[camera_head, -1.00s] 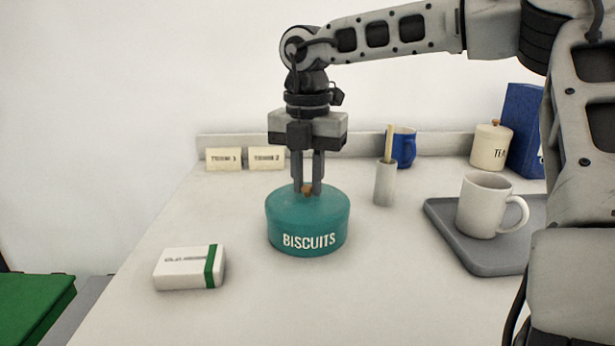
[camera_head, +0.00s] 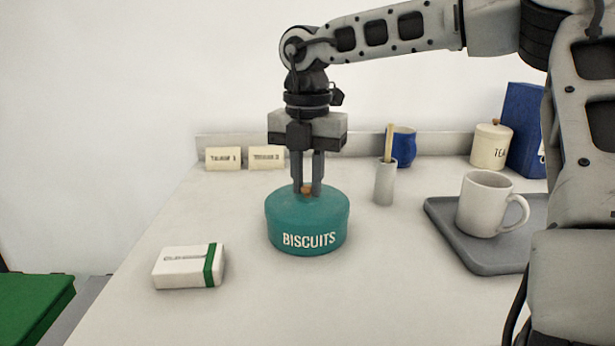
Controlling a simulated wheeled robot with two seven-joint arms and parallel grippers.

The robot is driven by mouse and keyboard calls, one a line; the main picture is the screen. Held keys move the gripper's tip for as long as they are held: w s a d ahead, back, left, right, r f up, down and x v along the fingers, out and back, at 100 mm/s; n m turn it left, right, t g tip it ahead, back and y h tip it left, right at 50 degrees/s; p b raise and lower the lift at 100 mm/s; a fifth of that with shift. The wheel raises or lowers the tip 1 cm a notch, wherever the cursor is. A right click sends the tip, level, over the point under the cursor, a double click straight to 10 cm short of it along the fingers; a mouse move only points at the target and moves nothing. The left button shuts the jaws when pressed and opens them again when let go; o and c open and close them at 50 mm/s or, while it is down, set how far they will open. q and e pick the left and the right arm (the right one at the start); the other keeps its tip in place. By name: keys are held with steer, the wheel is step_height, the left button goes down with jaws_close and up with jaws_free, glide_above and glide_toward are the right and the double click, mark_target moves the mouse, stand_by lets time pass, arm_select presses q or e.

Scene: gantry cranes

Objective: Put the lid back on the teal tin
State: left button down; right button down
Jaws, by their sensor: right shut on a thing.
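The teal tin (camera_head: 300,236), marked BISCUITS, stands upright on the white counter. Its teal lid (camera_head: 285,200) with a small orange-brown knob (camera_head: 307,190) sits on top of it, with no clear gap visible between lid and tin. My right gripper (camera_head: 308,190) points straight down over the tin, its two fingers shut on the knob of the lid. My left gripper is not in view.
A white box with a green band (camera_head: 185,268) lies left of the tin. A grey holder (camera_head: 384,184), blue mug (camera_head: 404,148), tea canister (camera_head: 490,148) and blue box (camera_head: 524,128) stand right. A grey tray (camera_head: 470,262) bears a white mug (camera_head: 484,206). Two cards (camera_head: 223,159) stand behind.

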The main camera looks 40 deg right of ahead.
stand_by(0.8)
steer(key=c, duration=0.7)
jaws_free()
steer(key=shift+c, duration=0.2)
steer(key=shift+r+p, duration=2.65)
steer(key=shift+r, duration=0.9)
jaws_close()
